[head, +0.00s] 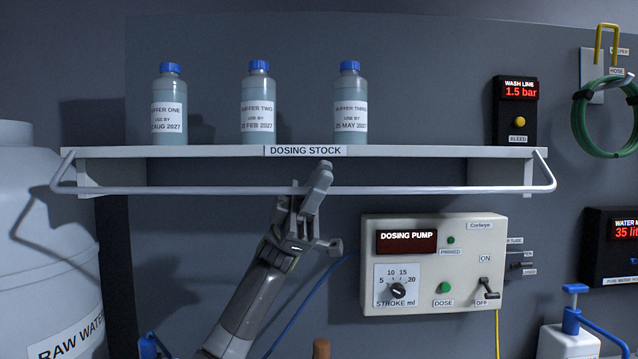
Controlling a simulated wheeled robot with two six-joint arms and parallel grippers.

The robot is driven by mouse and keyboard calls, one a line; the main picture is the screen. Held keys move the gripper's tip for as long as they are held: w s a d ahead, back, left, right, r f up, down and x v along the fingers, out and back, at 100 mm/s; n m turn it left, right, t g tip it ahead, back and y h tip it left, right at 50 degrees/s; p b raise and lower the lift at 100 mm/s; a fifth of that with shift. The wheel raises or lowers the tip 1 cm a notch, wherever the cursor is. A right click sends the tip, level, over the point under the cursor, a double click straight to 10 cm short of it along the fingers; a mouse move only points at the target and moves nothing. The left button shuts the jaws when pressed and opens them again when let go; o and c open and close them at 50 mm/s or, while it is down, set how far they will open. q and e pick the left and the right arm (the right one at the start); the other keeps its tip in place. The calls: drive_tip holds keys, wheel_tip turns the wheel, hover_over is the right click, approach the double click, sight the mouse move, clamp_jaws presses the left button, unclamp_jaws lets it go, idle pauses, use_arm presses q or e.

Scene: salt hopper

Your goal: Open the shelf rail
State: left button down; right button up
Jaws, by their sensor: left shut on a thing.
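The shelf rail (430,190) is a pale metal bar with a bent arm at each end. It hangs below the front edge of the shelf (420,152) labelled DOSING STOCK. My left gripper (307,190) is shut on the rail near its middle, with one finger in front of the bar. Three blue-capped bottles stand upright on the shelf: Buffer One (170,108), Buffer Two (258,105) and Buffer Three (350,105). My right gripper is not in view.
A dosing pump box (460,260) is on the wall below right. A wash line display (516,110) is at the shelf's right end. A green hose (582,125) hangs at far right. A white raw water tank (45,240) stands at left. A pump-top container (568,341) is at lower right.

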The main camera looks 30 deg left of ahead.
use_arm(q)
drive_tip(key=shift+s+d+f, duration=0.1)
drive_tip(key=shift+s+f, duration=0.05)
drive_tip(key=shift+f, duration=0.1)
drive_tip(key=c, duration=1.6)
unclamp_jaws()
drive_tip(key=shift+s, duration=0.15)
drive_tip(key=shift+o, duration=0.5)
drive_tip(key=shift+s+d+r, duration=0.2)
drive_tip(key=shift+d+r, duration=0.05)
drive_tip(key=b+v, duration=0.6)
drive_tip(key=v, duration=1.1)
drive_tip(key=shift+w+a, duration=0.15)
drive_tip(key=shift+w, duration=0.1)
drive_tip(key=shift+f, duration=0.15)
